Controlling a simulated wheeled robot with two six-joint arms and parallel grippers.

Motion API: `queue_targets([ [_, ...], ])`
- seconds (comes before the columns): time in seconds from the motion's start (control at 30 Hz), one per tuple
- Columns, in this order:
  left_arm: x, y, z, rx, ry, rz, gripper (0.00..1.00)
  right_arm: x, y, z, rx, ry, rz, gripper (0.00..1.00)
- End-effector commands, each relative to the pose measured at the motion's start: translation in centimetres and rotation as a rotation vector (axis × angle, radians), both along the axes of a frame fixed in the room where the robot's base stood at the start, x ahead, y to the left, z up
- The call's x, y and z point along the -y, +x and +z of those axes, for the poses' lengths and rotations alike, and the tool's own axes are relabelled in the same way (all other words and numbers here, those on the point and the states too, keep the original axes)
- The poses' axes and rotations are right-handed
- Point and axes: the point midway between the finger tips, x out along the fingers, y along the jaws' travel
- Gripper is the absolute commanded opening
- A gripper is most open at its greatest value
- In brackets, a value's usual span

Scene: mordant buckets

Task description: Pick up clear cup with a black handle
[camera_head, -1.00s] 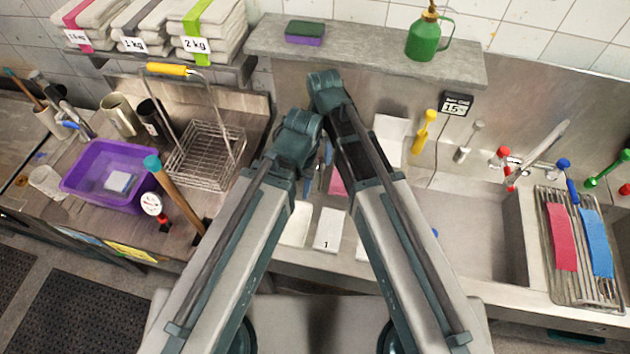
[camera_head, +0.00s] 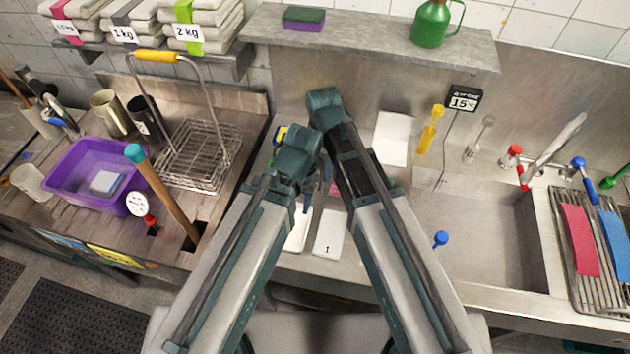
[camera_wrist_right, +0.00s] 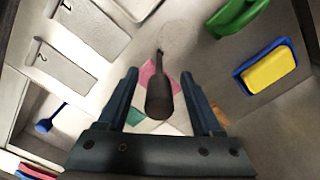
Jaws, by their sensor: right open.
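The clear cup lies below my right gripper in the right wrist view. Its black handle (camera_wrist_right: 160,97) points toward the gripper, and its faint transparent bowl (camera_wrist_right: 179,38) lies beyond the fingertips. My right gripper (camera_wrist_right: 161,73) is open, with one finger on each side of the handle. A gap shows on both sides, and I cannot tell the height between fingers and handle. In the head view my arms cover the cup. My left gripper cannot be made out behind the arm links.
A blue tray with a yellow sponge (camera_wrist_right: 270,72) and a green object (camera_wrist_right: 236,17) lie near the cup. White cards (camera_head: 328,234) lie on the counter. The sink (camera_head: 480,230) is to the right; a purple tub (camera_head: 75,190) and wire basket (camera_head: 200,155) are left.

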Motion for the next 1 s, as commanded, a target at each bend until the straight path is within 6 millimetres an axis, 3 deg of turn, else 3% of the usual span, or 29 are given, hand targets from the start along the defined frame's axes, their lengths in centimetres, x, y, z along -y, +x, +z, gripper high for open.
queue_targets([
  [0.03, 0.0, 0.0, -1.4, 0.000, 0.000, -0.001, 0.50, 0.0, -0.2, -1.4, 0.000, 0.000, 0.000, 0.67],
  [0.17, 0.0, 0.0, -2.7, 0.000, 0.000, 0.000, 0.50, 0.0, -0.1, -2.7, 0.000, 0.000, 0.000, 0.67],
  [0.47, 0.0, 0.0, -2.7, 0.000, 0.000, 0.000, 0.50, 0.0, -0.1, -2.7, 0.000, 0.000, 0.000, 0.67],
  [0.83, 0.0, 0.0, -2.7, 0.000, 0.000, 0.000, 0.50, 0.0, -0.1, -2.7, 0.000, 0.000, 0.000, 0.02],
  [1.0, 0.0, 0.0, -2.7, 0.000, 0.000, 0.000, 0.50, 0.0, -0.1, -2.7, 0.000, 0.000, 0.000, 0.00],
])
